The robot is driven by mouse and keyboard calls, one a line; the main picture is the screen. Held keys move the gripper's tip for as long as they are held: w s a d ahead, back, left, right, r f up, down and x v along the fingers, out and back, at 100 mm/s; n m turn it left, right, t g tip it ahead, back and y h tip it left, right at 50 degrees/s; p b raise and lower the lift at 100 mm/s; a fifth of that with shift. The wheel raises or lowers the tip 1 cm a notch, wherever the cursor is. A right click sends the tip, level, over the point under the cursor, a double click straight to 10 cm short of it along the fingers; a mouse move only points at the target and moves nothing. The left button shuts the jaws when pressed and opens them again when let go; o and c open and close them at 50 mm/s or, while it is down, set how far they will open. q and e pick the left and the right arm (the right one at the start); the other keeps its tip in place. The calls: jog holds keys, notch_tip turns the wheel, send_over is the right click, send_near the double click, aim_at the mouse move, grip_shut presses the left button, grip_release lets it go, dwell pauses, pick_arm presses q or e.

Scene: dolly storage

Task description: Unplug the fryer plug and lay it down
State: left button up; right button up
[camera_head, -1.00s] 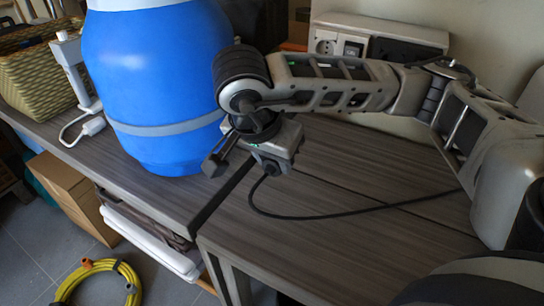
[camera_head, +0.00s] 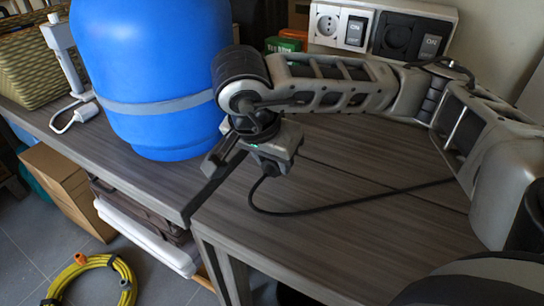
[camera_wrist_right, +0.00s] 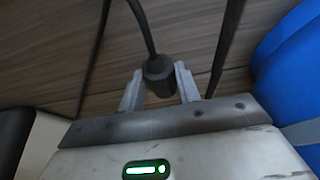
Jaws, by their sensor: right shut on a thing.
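My right gripper (camera_head: 258,174) points down over the wooden table near its front edge, beside the blue barrel. In the right wrist view, its two fingers (camera_wrist_right: 159,88) are shut on the black fryer plug (camera_wrist_right: 158,70), one on each side. The plug's black cord (camera_wrist_right: 142,25) runs off the top of that view. In the head view, the plug (camera_head: 270,169) shows only partly below the gripper, and its cord (camera_head: 330,214) curves across the table to the right behind my arm. I cannot tell whether the plug touches the table. My left gripper is not in view.
A socket panel (camera_head: 455,14) with a white socket, a black socket and switches stands at the back; both sockets look empty. A big blue barrel (camera_head: 155,70) stands left of my gripper. The table (camera_head: 360,245) is clear at front right, apart from the cord.

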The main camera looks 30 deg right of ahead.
jog(key=shift+f+b, duration=1.5)
jog(key=shift+f, duration=0.05)
jog(key=shift+s+f+b, duration=0.2)
jog(key=shift+f+b, duration=0.7)
jog(key=shift+b, duration=0.15)
jog(key=o, duration=1.2)
jog(key=shift+f, duration=0.1)
jog(key=shift+c, duration=0.2)
jog(key=shift+p+v, duration=0.75)
jog(key=shift+v, duration=0.1)
jog(key=shift+a+r+p, duration=0.25)
jog(key=shift+r+p, duration=0.35)
jog(key=shift+p, duration=0.05)
